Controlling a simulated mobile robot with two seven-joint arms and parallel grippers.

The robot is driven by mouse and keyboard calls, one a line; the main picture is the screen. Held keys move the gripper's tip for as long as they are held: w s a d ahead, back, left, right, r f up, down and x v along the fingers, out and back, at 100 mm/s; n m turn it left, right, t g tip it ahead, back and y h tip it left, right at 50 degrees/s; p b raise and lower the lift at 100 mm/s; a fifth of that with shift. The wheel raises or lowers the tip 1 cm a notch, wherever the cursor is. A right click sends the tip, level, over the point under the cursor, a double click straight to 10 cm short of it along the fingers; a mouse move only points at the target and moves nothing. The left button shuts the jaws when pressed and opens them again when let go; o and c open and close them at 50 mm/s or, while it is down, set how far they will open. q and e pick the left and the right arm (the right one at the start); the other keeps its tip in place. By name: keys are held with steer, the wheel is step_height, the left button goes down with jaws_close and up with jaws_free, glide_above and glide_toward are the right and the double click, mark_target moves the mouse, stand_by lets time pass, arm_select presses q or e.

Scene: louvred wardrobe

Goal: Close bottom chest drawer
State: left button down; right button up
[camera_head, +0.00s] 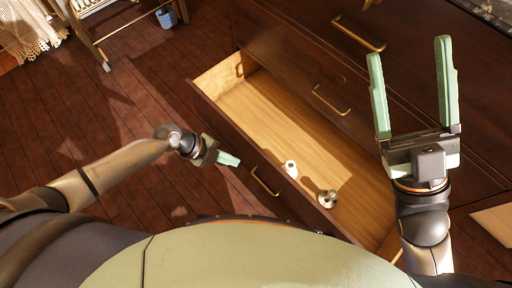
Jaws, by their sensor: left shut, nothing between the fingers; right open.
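The bottom chest drawer (222,122) is pulled out from the dark wooden chest (290,42), with its pale wooden inside showing. A brass handle (264,182) is on its front. My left gripper (236,161) is shut and empty, just outside the drawer front, to the left of that handle; I cannot tell whether it touches the front. My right gripper (410,85) is open and empty, raised in front of the chest at the right. The drawer's right end is partly hidden by my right arm.
A small white roll (291,168) and a round metal item (327,198) are in the drawer. Upper drawers with brass handles (359,34) look shut. A wooden rack (92,35) and a blue container (166,17) stand at the upper left. The plank floor left of the drawer is clear.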

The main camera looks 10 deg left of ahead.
arm_select(q)
steer(key=a, duration=0.1)
steer(key=b, duration=0.8)
glide_toward(267, 163)
steer(key=shift+y, duration=0.3)
steer(key=x, duration=0.5)
steer(key=shift+f, duration=0.15)
steer(key=shift+d, duration=0.1)
arm_select(e)
step_height(267, 163, down, 7)
steer(key=shift+a+f+m, duration=0.2)
steer(key=shift+a+m, duration=0.2)
arm_select(q)
steer(key=shift+p, duration=0.35)
arm_select(e)
steer(key=shift+r, duration=0.15)
